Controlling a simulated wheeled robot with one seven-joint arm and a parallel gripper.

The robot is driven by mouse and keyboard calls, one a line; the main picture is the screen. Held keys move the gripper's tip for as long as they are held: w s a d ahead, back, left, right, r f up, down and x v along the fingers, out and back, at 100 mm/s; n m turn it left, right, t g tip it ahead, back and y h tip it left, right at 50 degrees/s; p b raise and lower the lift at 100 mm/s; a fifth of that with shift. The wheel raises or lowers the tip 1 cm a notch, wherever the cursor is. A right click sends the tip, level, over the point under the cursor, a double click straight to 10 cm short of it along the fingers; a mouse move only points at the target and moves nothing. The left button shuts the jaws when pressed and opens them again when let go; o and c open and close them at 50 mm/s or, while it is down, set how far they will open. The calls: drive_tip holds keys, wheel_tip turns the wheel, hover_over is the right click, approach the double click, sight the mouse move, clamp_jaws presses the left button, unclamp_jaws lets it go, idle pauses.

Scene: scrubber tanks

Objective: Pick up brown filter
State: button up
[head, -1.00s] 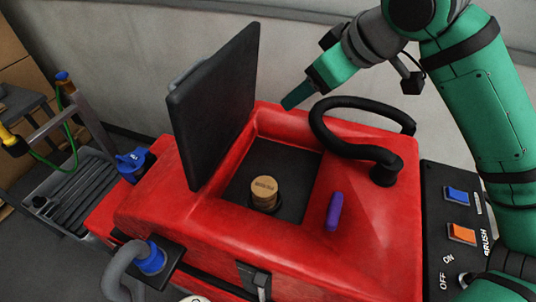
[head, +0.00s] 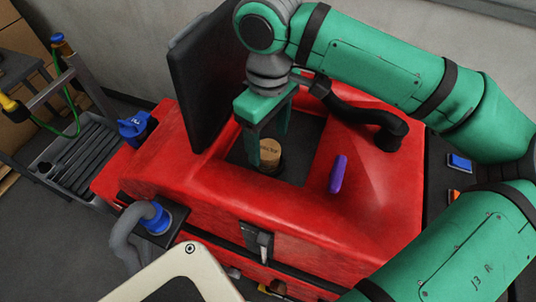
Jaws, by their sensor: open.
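The brown filter (head: 270,151) is a short tan-brown cylinder with dark lettering on its top. It stands upright in the dark, open recess of the red scrubber tank (head: 215,199). My gripper (head: 266,150) points down into the recess with its green fingers apart. One finger overlaps the left edge of the filter in this view, and the other is behind it. I cannot tell whether the fingers touch the filter. The filter's base and part of its left side are hidden.
A raised black lid (head: 203,82) stands at the left of the recess. A black hose (head: 365,112) arches on the right. A purple handle (head: 338,174) sits on the tank's top right of the recess. A blue cap (head: 135,125) is at the left.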

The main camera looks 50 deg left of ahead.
sight(270, 150)
wheel_tip(270, 150, down, 5)
drive_tip(key=shift+w+d, duration=0.1)
drive_tip(key=shift+w, duration=0.05)
drive_tip(key=shift+c, duration=0.3)
drive_tip(key=shift+w, duration=0.15)
drive_tip(key=c, duration=1.3)
drive_tip(key=shift+o, duration=0.2)
drive_tip(key=shift+s+r, duration=0.2)
drive_tip(key=shift+r, duration=0.3)
wheel_tip(270, 150, up, 8)
drive_tip(key=shift+r, duration=0.1)
drive_tip(key=shift+w+r, duration=0.1)
drive_tip(key=shift+r, duration=0.5)
drive_tip(key=shift+r, duration=0.2)
drive_tip(key=shift+r, duration=0.35)
